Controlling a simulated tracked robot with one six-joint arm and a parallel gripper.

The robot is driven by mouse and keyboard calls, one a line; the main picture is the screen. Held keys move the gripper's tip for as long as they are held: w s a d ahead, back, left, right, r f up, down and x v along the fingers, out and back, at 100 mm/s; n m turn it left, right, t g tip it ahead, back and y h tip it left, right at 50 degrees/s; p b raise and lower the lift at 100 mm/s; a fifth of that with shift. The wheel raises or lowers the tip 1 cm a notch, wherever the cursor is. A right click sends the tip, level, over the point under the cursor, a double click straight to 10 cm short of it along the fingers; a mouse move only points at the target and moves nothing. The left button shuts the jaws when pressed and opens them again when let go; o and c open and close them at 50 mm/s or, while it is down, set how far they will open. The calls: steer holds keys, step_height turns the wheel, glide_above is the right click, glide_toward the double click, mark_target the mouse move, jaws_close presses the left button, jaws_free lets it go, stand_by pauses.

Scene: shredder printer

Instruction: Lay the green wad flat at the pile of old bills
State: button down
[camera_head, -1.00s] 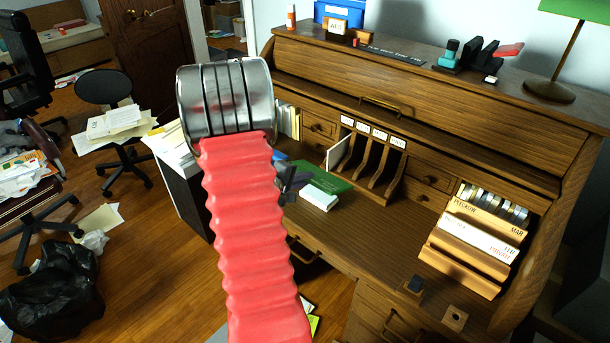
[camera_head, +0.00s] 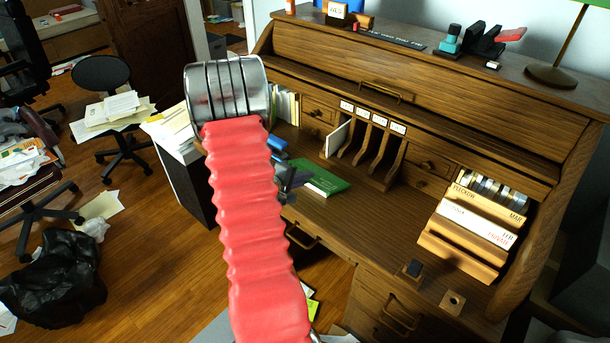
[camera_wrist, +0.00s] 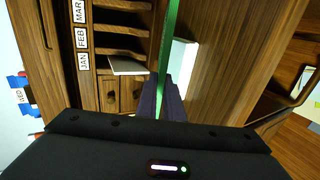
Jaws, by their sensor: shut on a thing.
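The green wad (camera_head: 325,178) is a flat bundle with a small pale mark, in front of the pigeonholes. My gripper (camera_head: 292,181) is shut on its left end. The wrist view shows the wad (camera_wrist: 170,45) edge-on as a thin green strip between my dark fingers (camera_wrist: 162,100).
The roll-top desk (camera_head: 385,222) has pigeonholes (camera_head: 368,150) with small white labels and one upright white card (camera_head: 338,139). Stepped wooden trays (camera_head: 465,235) stand at the right. A small dark block (camera_head: 413,268) sits near the front edge. Bare desktop lies between.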

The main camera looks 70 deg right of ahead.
stand_by(0.3)
steer(key=c, duration=1.8)
jaws_free()
steer(key=shift+f, duration=0.45)
steer(key=shift+f, duration=0.35)
steer(key=shift+f, duration=0.35)
steer(key=shift+f, duration=0.35)
steer(key=shift+f, duration=0.65)
steer(key=shift+f, duration=0.4)
